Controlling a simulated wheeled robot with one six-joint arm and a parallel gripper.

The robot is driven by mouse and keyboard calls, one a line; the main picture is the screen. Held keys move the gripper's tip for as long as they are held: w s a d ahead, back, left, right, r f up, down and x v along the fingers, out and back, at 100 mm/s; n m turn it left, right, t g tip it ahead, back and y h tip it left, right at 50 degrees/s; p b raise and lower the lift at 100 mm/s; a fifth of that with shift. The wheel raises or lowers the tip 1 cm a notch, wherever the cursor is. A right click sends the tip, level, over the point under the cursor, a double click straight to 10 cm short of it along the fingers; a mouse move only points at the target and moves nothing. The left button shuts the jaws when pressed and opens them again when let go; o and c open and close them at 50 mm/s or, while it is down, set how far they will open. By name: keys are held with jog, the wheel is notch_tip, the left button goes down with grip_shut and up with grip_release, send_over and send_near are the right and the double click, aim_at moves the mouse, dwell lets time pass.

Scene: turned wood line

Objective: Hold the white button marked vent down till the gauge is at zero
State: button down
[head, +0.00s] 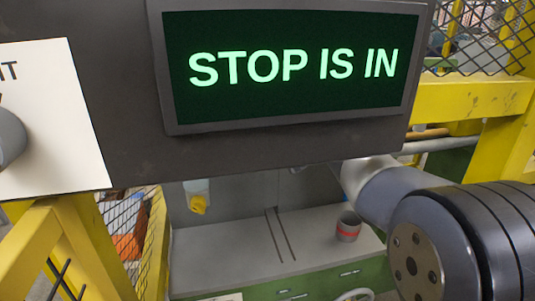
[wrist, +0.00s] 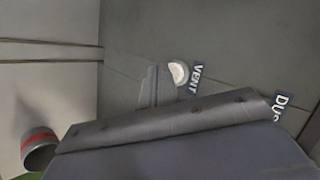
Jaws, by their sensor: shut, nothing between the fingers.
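The white vent button (wrist: 179,73) shows in the wrist view on a grey panel, beside a dark label reading VENT (wrist: 196,78). My gripper (wrist: 158,84) is shut and empty. Its fingertips are right at the button and cover part of its left side in the picture. I cannot tell whether they touch or press it. In the head view the gripper and the button are hidden behind the dark display housing. No gauge shows in either view.
A screen (head: 290,64) reads STOP IS IN. A second label starting DUS (wrist: 280,107) is near the gripper. A grey cup with a red band (head: 348,228) stands on the grey bench (head: 220,245). Yellow frames (head: 470,98) flank the bench.

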jog(key=shift+w, duration=0.3)
dwell(0.4)
jog(key=shift+s, duration=0.15)
dwell(3.4)
jog(key=shift+s+d, duration=0.1)
jog(key=shift+s, duration=0.5)
jog(key=s+b, duration=0.1)
jog(key=s, duration=0.1)
jog(key=s+d+b, duration=0.1)
jog(key=s, duration=0.2)
jog(key=shift+w, duration=0.15)
dwell(0.3)
